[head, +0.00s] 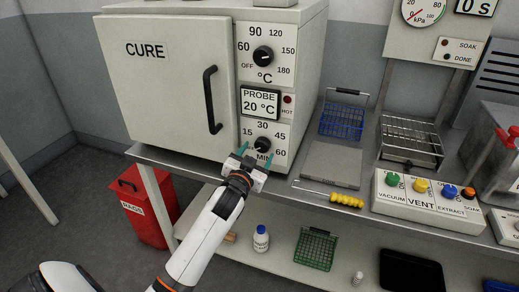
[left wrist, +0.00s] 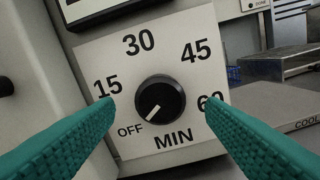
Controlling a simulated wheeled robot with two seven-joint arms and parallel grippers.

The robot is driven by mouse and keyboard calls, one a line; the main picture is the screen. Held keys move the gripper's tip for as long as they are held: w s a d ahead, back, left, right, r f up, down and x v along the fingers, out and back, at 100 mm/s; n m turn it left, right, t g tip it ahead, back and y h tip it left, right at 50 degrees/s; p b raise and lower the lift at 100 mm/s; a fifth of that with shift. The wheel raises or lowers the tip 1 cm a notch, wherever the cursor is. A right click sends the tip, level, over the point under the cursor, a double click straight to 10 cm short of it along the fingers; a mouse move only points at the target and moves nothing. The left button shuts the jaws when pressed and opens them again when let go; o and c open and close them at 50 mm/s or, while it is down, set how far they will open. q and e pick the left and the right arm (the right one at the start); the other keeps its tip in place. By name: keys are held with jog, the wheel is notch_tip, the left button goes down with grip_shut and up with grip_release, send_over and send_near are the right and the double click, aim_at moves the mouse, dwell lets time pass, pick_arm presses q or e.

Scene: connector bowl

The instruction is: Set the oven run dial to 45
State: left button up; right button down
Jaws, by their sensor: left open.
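The oven run dial (left wrist: 161,101) is a black round knob on a white plate marked OFF, 15, 30, 45, 60 and MIN. In the left wrist view its white pointer line aims down-left at OFF. The dial also shows in the head view (head: 263,144), low on the front of the oven marked CURE (head: 165,85). My left gripper (head: 257,155) is open and empty in front of the dial. Its teal fingers (left wrist: 159,110) show on either side of the knob, with a gap on both sides. I cannot make out my right gripper.
A temperature dial (head: 263,55) and a probe display (head: 260,104) reading 20 °C sit above. The oven handle (head: 212,100) is left of the run dial. A grey plate (head: 331,165), a blue rack (head: 342,121) and a yellow-handled tool (head: 345,199) are to the right on the bench.

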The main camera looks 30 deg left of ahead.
aim_at(263, 145)
pick_arm(q)
jog(key=shift+x, duration=1.4)
jog(key=shift+c, duration=0.5)
jog(key=c, duration=0.9)
jog(key=shift+o, duration=0.2)
